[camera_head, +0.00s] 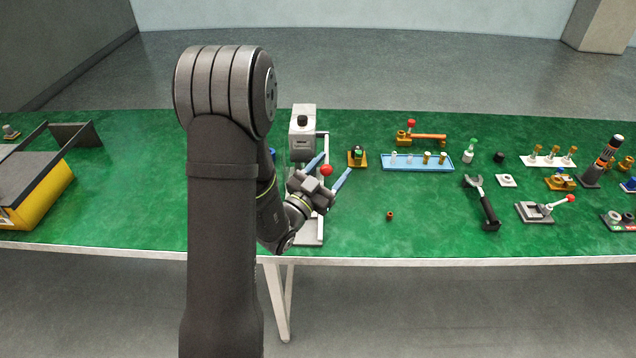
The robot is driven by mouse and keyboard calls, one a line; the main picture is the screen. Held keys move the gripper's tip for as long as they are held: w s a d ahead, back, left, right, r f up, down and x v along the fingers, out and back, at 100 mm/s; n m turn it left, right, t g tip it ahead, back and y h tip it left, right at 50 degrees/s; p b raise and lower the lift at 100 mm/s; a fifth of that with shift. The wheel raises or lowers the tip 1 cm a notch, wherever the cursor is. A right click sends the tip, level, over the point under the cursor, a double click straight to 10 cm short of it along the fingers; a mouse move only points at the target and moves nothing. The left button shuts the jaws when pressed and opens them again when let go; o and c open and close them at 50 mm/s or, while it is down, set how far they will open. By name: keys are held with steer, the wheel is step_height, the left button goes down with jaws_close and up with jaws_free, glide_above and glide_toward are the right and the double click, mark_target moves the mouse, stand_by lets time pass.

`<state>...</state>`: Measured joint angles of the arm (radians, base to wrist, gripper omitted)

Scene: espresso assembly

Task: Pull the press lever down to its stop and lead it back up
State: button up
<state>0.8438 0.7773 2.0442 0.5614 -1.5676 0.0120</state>
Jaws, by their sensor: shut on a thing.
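The press (302,145) is a pale upright machine with a black top knob, standing on the table just right of my arm. Its lever ends in a red ball knob (327,170), in front of the press at its right side. My gripper (329,169) has two blue fingers, one on each side of the red knob, and is shut on it. The lever's exact angle is hard to tell. My arm and gripper hide part of the press's lower body and base.
A yellow-sided tray (45,205) is at the far left. Right of the press are a small orange-based fixture (357,157), a blue rack (417,162), a dark-handled tool (483,203) and another red-knobbed lever device (540,210). The table front right of the press is mostly clear.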

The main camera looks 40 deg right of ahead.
steer(key=w+a+f, duration=0.1)
steer(key=a+f, duration=1.2)
steer(key=a, duration=0.2)
stand_by(1.5)
steer(key=shift+a, duration=0.1)
steer(key=v, duration=1.7)
steer(key=shift+a, duration=0.2)
steer(key=shift+d, duration=0.1)
stand_by(0.6)
steer(key=x, duration=1.4)
stand_by(0.6)
